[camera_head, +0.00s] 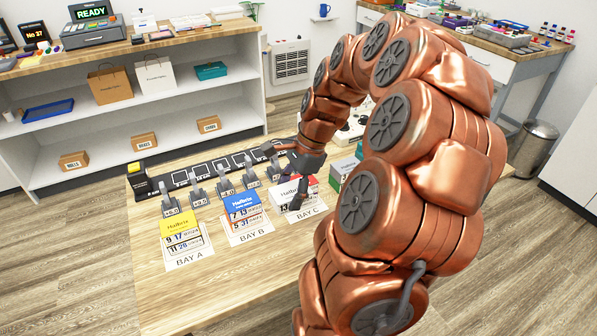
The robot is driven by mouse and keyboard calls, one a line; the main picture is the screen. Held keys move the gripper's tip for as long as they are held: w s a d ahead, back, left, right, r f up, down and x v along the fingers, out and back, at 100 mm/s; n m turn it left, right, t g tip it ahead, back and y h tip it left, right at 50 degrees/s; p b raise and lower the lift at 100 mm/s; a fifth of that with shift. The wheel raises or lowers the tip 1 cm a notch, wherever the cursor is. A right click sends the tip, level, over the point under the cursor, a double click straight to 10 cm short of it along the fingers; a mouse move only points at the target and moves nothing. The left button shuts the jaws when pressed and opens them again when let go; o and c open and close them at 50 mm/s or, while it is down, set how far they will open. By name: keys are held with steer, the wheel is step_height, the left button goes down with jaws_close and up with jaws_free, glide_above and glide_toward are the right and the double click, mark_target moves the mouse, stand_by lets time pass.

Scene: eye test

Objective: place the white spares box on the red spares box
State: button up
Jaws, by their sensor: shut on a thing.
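A white spares box (286,191) with "Halbrin" lettering is at BAY C on the wooden table. Red surface of the red spares box (312,184) shows close beside and behind it. My dark gripper (284,177) comes down over these boxes from the upper right and is shut on the white box. One finger reaches left behind the box, and the other points down at its front. The gripper and fingers hide part of both boxes, so I cannot tell whether the white one touches the red one or hangs just above it.
A yellow box (181,231) stands at BAY A and a blue box (243,207) at BAY B. A green box (347,168) is right of BAY C, partly behind my arm. The front left tabletop is clear.

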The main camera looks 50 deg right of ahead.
steer(key=w+d+p, duration=0.1)
steer(key=w+d, duration=0.1)
steer(key=d, duration=0.1)
steer(key=w+d, duration=0.2)
steer(key=d, duration=0.2)
steer(key=w+d+f+p, duration=0.1)
steer(key=w+d, duration=0.2)
steer(key=d, duration=0.1)
steer(key=shift+p, duration=0.35)
steer(key=shift+w+d+f, duration=0.1)
steer(key=shift+f, duration=0.1)
steer(key=shift+f+p, duration=0.55)
steer(key=shift+f, duration=1.1)
steer(key=shift+f, duration=0.1)
steer(key=o, duration=1.2)
steer(key=b+v, duration=0.2)
steer(key=v, duration=1)
